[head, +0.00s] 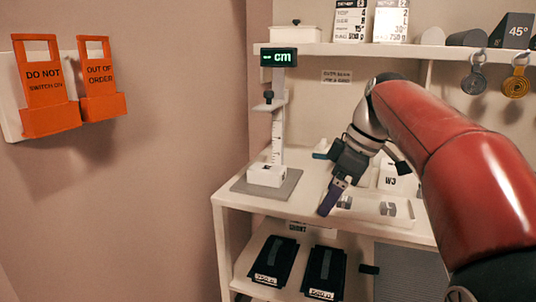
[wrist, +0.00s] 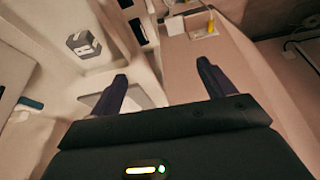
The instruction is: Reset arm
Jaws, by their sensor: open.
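My gripper (head: 328,199) hangs at the end of my red arm, over the front part of the white bench in the head view, its fingers pointing down. In the wrist view the two dark fingers of my gripper (wrist: 162,82) stand wide apart. Nothing shows between them. The gripper is left of a white block marked W3 (head: 391,178). I cannot tell its exact height above the bench.
A measuring stand (head: 278,125) with a "cm" display rises at the bench's left, a white block (head: 266,175) on its base. Black trays (head: 273,262) lie on the lower shelf. Orange lockout tags (head: 44,85) hang on the left wall. Hanging tags (head: 474,78) are right, under the upper shelf.

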